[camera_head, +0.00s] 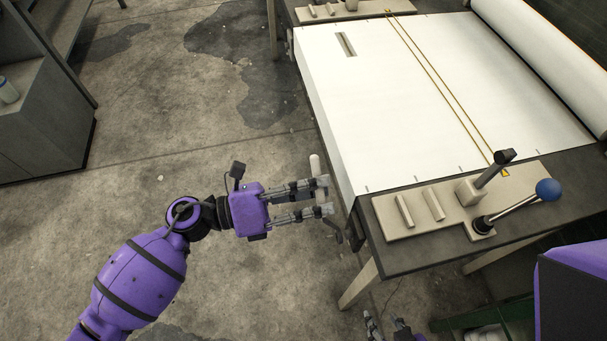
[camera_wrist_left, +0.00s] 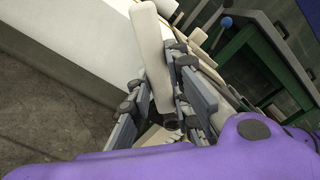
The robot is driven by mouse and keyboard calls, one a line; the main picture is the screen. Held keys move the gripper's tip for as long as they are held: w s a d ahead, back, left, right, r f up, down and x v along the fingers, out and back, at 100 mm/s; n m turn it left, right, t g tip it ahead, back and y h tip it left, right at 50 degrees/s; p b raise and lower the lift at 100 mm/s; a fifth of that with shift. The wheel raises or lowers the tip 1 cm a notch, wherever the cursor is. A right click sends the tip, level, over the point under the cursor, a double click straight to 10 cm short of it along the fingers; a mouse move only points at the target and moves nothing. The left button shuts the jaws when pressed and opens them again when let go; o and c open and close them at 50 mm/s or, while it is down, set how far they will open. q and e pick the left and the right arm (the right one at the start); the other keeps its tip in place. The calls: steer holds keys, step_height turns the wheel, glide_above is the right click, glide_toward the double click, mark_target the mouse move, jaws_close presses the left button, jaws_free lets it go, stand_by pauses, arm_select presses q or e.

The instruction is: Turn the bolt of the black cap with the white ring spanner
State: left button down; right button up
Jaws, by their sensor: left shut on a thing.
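The white ring spanner (camera_head: 315,164) is held in my left gripper (camera_head: 325,196), off the left front corner of the loom table. In the left wrist view the pale spanner (camera_wrist_left: 152,48) stands up between the two fingers, which are shut on it. Its ring end cannot be made out clearly. A black cap (camera_head: 505,156) tops a slanted post on the beige plate, well to the right of the left gripper and apart from it. Its bolt is too small to see. My right gripper (camera_head: 385,323) shows only partly at the bottom edge; its opening is unclear.
The beige plate (camera_head: 400,227) bears two pale bars and a lever with a blue ball (camera_head: 548,190) beside the post. White cloth (camera_head: 430,95) covers the table behind. A grey cabinet (camera_head: 45,120) stands far left. Open floor lies left of the table.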

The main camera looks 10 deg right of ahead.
arm_select(q)
steer(key=shift+a+f+b, duration=0.1)
steer(key=shift+a+b, duration=0.3)
steer(key=shift+a, duration=1.7)
steer(key=shift+s+a, duration=0.1)
steer(key=shift+a, duration=0.3)
steer(key=shift+r, duration=0.2)
